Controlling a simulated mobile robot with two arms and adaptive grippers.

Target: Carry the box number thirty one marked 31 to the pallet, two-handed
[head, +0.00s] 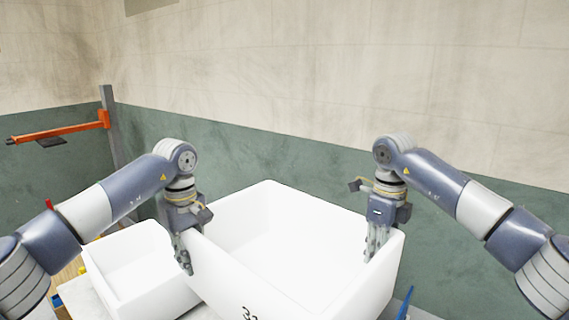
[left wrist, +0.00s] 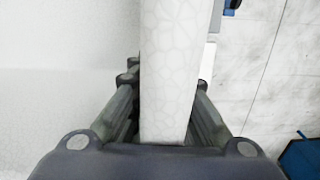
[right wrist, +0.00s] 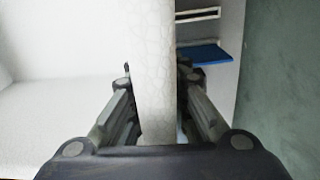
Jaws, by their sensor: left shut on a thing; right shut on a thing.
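A large white open-topped foam box (head: 272,287) fills the lower middle of the head view. Dark digits are on its near wall; the first looks like a 3, and the rest are cut off by the frame edge. My left gripper (head: 184,262) is shut on the box's left wall. My right gripper (head: 375,248) is shut on its right wall. In the left wrist view the wall (left wrist: 168,70) passes between the fingers; in the right wrist view the other wall (right wrist: 156,70) does the same. The pallet cannot be made out.
A smaller white open box (head: 150,296) stands just left of the large one. An orange bar (head: 60,131) on a grey post (head: 110,125) is at the far left. A blue item (head: 404,303) shows right of the large box. A green and cream wall (head: 300,150) is behind.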

